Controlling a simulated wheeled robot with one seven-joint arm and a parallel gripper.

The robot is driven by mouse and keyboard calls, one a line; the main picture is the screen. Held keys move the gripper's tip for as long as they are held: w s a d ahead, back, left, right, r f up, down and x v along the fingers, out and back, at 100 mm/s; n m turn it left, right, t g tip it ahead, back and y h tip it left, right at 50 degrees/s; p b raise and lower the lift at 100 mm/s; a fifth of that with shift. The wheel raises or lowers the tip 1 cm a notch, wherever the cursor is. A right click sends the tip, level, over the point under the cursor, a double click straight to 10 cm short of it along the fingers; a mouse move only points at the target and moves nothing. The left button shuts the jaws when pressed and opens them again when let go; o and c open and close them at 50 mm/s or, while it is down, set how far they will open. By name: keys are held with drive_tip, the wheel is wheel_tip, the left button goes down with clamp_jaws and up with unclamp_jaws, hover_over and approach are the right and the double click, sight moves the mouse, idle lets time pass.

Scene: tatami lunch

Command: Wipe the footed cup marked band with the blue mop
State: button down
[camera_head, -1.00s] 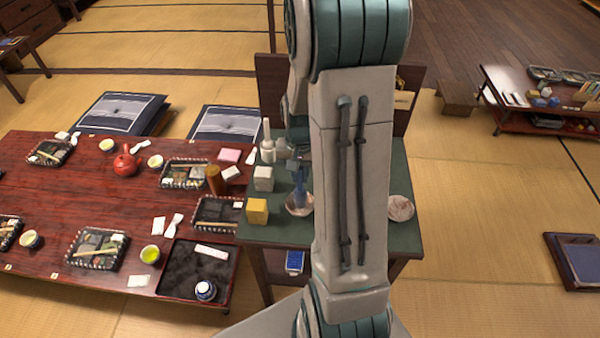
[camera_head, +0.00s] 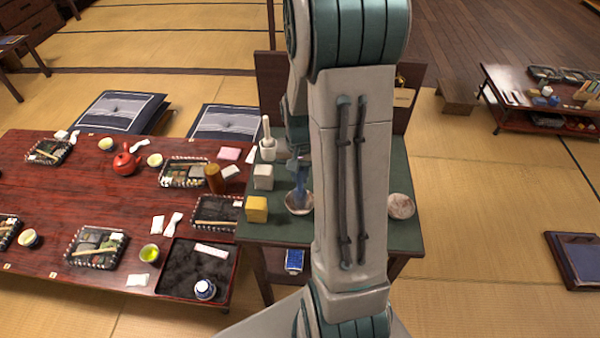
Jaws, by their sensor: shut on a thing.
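My gripper (camera_head: 298,166) is shut on the blue mop (camera_head: 302,184) above the green side table. The mop points down, its lower end at a pale round dish (camera_head: 297,208). I cannot tell whether it touches the dish or is just above it. My arm covers the right side of this spot. A small white cup with blue bands (camera_head: 205,289) stands on the black tray at the low table's front right, apart from the mop. It may be the footed cup; its foot and marking are too small to tell.
The green side table (camera_head: 260,231) also holds a yellow block (camera_head: 257,209), a white block (camera_head: 263,177), a white mortar with pestle (camera_head: 267,148) and another round dish (camera_head: 401,206).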

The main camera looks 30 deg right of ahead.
drive_tip(key=shift+f, duration=0.1)
idle(0.3)
drive_tip(key=shift+n, duration=1)
drive_tip(key=n, duration=0.5)
drive_tip(key=shift+w+d, duration=0.1)
drive_tip(key=shift+d, duration=0.05)
drive_tip(key=shift+b, duration=0.3)
drive_tip(key=shift+m+b, duration=0.3)
drive_tip(key=shift+m, duration=0.9)
drive_tip(key=m, duration=0.4)
drive_tip(key=shift+a+m, duration=0.2)
drive_tip(key=shift+m, duration=0.2)
drive_tip(key=m, duration=0.4)
drive_tip(key=shift+s+a+m+p, duration=0.15)
drive_tip(key=shift+s+m+p, duration=0.1)
drive_tip(key=shift+m+p, duration=0.15)
drive_tip(key=shift+m, duration=1)
